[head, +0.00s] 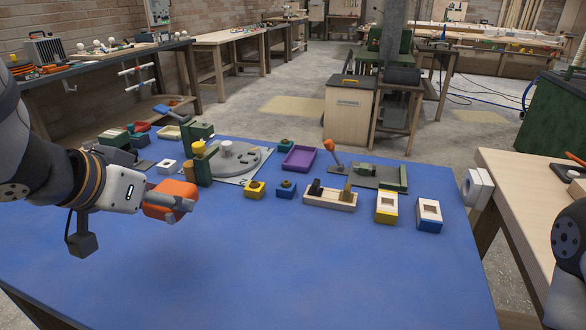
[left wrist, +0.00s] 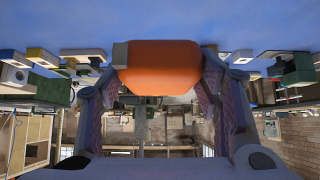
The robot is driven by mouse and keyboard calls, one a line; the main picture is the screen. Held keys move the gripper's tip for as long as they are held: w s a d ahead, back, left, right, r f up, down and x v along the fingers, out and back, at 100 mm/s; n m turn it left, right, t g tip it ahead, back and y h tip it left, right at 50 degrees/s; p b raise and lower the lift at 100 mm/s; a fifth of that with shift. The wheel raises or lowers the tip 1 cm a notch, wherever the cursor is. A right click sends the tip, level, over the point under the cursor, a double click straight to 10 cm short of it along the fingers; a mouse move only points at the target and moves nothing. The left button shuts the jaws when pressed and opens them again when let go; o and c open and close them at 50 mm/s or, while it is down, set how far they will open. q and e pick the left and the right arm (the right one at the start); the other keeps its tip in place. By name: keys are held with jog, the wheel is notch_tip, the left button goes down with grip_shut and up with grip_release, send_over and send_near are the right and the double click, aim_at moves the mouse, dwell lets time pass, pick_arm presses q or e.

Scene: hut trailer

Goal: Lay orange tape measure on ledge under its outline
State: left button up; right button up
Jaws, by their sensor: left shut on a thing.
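My left gripper (head: 184,201) comes in from the left and is shut on the orange tape measure (head: 163,198). It holds it above the near left part of the blue table top, apart from the objects further back. In the left wrist view the rounded orange tape measure (left wrist: 162,67) sits between both fingers, with a grey part on its left side. I cannot make out a ledge with a tape measure outline in either view. Part of my right arm shows at the right edge of the head view, but its gripper is out of frame.
The blue table (head: 300,260) is clear in front. Across its back stand a grey round fixture (head: 232,158), a purple tray (head: 299,159), a wooden holder (head: 330,198), a yellow block (head: 386,207) and a blue-based block (head: 429,215). A wooden bench (head: 525,190) stands right.

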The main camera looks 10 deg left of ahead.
pick_arm(q)
jog(key=shift+w+d+r, duration=0.1)
jog(key=shift+w+d, duration=0.15)
jog(key=shift+w, duration=0.7)
jog(key=x, duration=0.5)
jog(key=a+b+x, duration=0.1)
jog(key=x, duration=0.3)
jog(key=w+r+x, duration=0.1)
jog(key=x, duration=0.4)
jog(key=shift+w+a+f+b, duration=0.2)
jog(key=shift+w+a+b, duration=0.05)
jog(key=shift+a+b, duration=0.15)
jog(key=shift+w+f, duration=0.1)
jog(key=shift+w, duration=0.2)
jog(key=f, duration=0.2)
jog(key=f+b, duration=0.1)
jog(key=shift+w+f, duration=0.35)
jog(key=shift+f, duration=0.05)
jog(key=shift+r, duration=0.2)
jog(key=shift+c, duration=0.8)
jog(key=shift+f, duration=0.15)
jog(key=o, duration=1.5)
pick_arm(e)
jog(key=shift+g, duration=0.7)
jog(key=s+f, duration=0.3)
jog(key=shift+s+d+f, duration=0.1)
jog(key=shift+s, duration=0.2)
